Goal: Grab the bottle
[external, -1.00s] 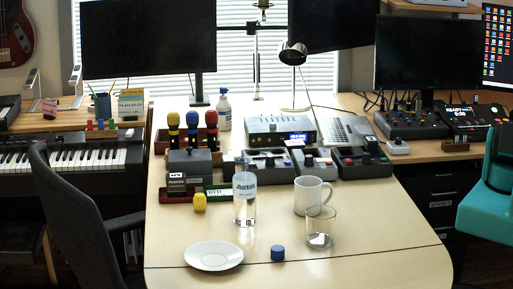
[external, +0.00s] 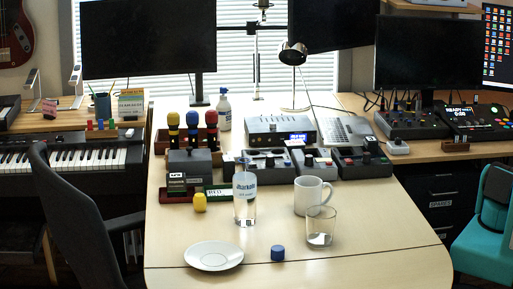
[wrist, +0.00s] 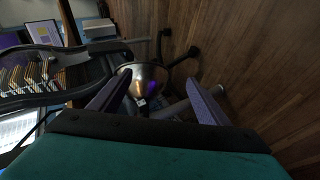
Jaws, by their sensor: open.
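The bottle (external: 244,199) is clear with a pale label. It stands upright on the desk near the centre of the external view, left of a white mug. My gripper (wrist: 160,92) shows in the wrist view with its two dark fingers spread apart and nothing held between them. Beyond the fingers is a shiny round metal object, not the bottle. I cannot make out the bottle in the wrist view.
The white mug (external: 309,195) and a clear glass (external: 320,227) stand right of the bottle. A white saucer (external: 214,255), a blue cap-like piece (external: 278,253) and a yellow piece (external: 200,202) are nearby. Boxed devices line the area behind. A second bottle (external: 224,112) stands farther back. The front right desktop is clear.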

